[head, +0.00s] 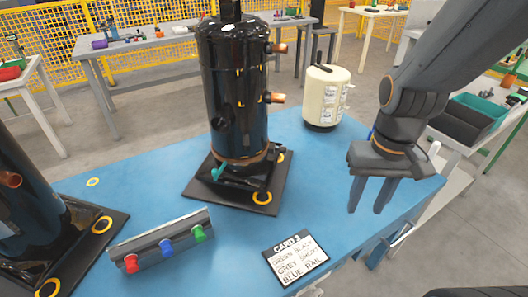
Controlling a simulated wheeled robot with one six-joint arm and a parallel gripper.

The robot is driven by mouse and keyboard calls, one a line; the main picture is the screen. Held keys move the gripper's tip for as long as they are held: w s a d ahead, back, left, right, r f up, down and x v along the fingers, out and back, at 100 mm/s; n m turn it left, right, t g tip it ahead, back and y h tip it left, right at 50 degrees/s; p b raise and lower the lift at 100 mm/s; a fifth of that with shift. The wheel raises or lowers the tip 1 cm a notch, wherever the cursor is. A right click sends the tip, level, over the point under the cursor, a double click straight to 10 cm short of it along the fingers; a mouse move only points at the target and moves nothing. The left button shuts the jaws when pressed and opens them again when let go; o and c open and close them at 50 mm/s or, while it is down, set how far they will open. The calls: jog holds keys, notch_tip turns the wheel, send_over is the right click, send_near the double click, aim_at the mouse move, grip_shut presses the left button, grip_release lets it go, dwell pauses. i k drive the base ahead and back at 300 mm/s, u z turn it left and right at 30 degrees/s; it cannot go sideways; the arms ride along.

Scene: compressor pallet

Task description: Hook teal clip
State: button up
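A small teal clip (219,171) sits low on the front left of the tall black compressor (235,100), close to its square black base plate (210,190). The compressor stands upright on the blue pallet top (165,190). My gripper (369,210) is at the right, well apart from the clip and the compressor. Its fingers point down over the blue top, spread with a clear gap and nothing between them.
A grey rail (160,240) with red, blue and green knobs lies at the front. A written card (295,258) lies right of it. A second black compressor (30,200) stands at left, a cream canister (325,95) at back. Blue surface between compressor and gripper is clear.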

aim_at(216, 173)
jog(key=u, duration=0.7)
jog(key=k, duration=0.45)
jog(key=u, duration=0.4)
jog(key=i, duration=0.35)
jog(key=u, duration=0.05)
